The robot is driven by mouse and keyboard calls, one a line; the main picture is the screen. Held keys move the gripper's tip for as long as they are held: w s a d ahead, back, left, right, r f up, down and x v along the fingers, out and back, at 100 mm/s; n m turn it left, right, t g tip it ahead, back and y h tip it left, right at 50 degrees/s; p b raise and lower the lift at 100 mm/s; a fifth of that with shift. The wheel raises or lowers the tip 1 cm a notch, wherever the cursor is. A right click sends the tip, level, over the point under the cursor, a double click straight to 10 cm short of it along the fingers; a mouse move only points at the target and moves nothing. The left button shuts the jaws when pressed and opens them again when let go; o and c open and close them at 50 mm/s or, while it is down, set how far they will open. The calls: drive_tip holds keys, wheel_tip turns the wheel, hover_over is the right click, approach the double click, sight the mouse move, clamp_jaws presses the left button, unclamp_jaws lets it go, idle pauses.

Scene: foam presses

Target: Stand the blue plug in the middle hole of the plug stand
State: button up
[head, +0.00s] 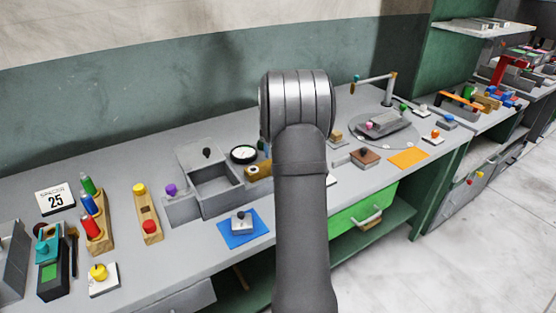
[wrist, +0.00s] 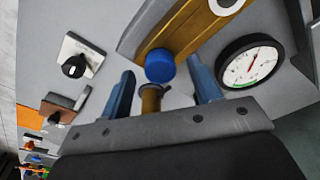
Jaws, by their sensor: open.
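My gripper (wrist: 162,88) is open in the wrist view, with one blue-grey finger on each side. A blue round cap (wrist: 160,66), which looks like the blue plug, shows just beyond and between the fingertips, at the near end of a wooden block (wrist: 190,32). A small brass-coloured stem lies between the fingers below the cap; whether it belongs to the plug I cannot tell. In the head view my arm hides the gripper and most of this spot. A wooden stand (head: 152,212) at left, apparently the plug stand, has a yellow plug at its far end and an orange-red one near its front.
A dial gauge (wrist: 250,61) stands right of my fingers in the wrist view. A grey open box (head: 215,188) is left of my arm. A rack (head: 105,238) holds red, blue and green cylinders. A blue mat (head: 258,238) bears a small switch block. An orange mat (head: 409,158) lies at right.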

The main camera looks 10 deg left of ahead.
drive_tip(key=shift+f, duration=0.45)
drive_tip(key=c, duration=1.1)
drive_tip(key=shift+r, duration=0.1)
wheel_tip(320, 180, up, 4)
drive_tip(key=shift+w, duration=0.1)
drive_tip(key=s+d+r, duration=0.3)
drive_tip(key=d+r, duration=0.3)
drive_tip(key=d, duration=0.5)
drive_tip(key=s+a+f+n, duration=0.1)
drive_tip(key=s+a+n, duration=0.15)
drive_tip(key=a, duration=1.45)
drive_tip(key=s+a+f+n, duration=0.1)
drive_tip(key=s+a, duration=0.6)
drive_tip(key=a, duration=0.3)
drive_tip(key=s+a+f+n, duration=0.1)
drive_tip(key=s+a+f, duration=0.1)
drive_tip(key=s+a, duration=0.5)
drive_tip(key=s+a+f+n, duration=0.1)
drive_tip(key=s+a+f, duration=0.1)
drive_tip(key=s+a, duration=0.5)
drive_tip(key=shift+s+a+f+n+y, duration=0.1)
drive_tip(key=shift+a+y, duration=0.05)
drive_tip(key=shift+a, duration=0.9)
drive_tip(key=shift+s+a+f+n+y, duration=0.1)
drive_tip(key=shift+s+a, duration=0.05)
drive_tip(key=shift+a, duration=0.85)
drive_tip(key=shift+s+a+n+y, duration=0.1)
drive_tip(key=shift+a+y, duration=0.05)
drive_tip(key=shift+a, duration=0.9)
